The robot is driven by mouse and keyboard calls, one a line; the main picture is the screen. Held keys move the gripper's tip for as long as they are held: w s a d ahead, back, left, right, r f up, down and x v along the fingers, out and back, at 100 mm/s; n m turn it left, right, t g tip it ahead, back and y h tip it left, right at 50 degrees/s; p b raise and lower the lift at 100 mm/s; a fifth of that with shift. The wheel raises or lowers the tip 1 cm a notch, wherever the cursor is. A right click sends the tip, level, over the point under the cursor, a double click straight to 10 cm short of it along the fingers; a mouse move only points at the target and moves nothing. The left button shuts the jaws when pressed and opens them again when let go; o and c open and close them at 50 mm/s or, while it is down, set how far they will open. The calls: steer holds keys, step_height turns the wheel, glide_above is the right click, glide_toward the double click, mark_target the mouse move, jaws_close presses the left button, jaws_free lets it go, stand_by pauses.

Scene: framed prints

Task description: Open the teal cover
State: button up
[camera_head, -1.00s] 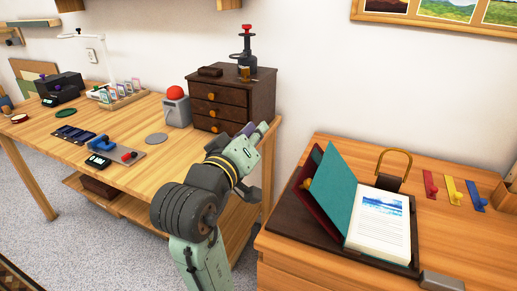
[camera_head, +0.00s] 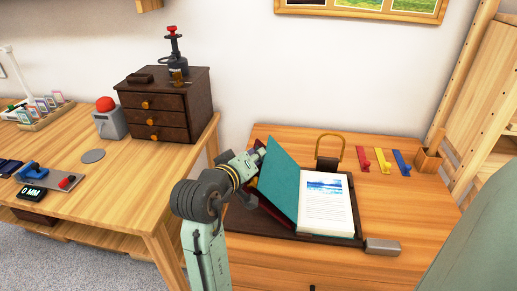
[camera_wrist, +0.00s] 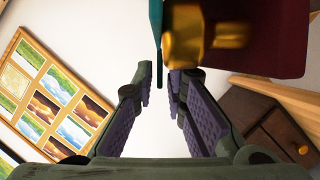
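The teal cover (camera_head: 281,175) stands tilted up at the left of an open book with a white printed page (camera_head: 325,204). A dark red cover with a gold knob lies behind it, mostly hidden in the head view; in the wrist view the dark red cover (camera_wrist: 277,38) and gold knob (camera_wrist: 195,38) are close. My gripper (camera_head: 260,150) is at the upper left edge of the teal cover. In the wrist view my gripper (camera_wrist: 159,84) is open, and the teal edge appears between its fingertips with narrow gaps at each side. Contact cannot be told.
The book lies on a dark board (camera_head: 252,222) on a wooden cabinet. A dark drawer chest (camera_head: 165,105) stands on the left table.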

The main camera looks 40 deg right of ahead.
steer(key=shift+x, duration=1.15)
steer(key=shift+c, duration=0.4)
jaws_close()
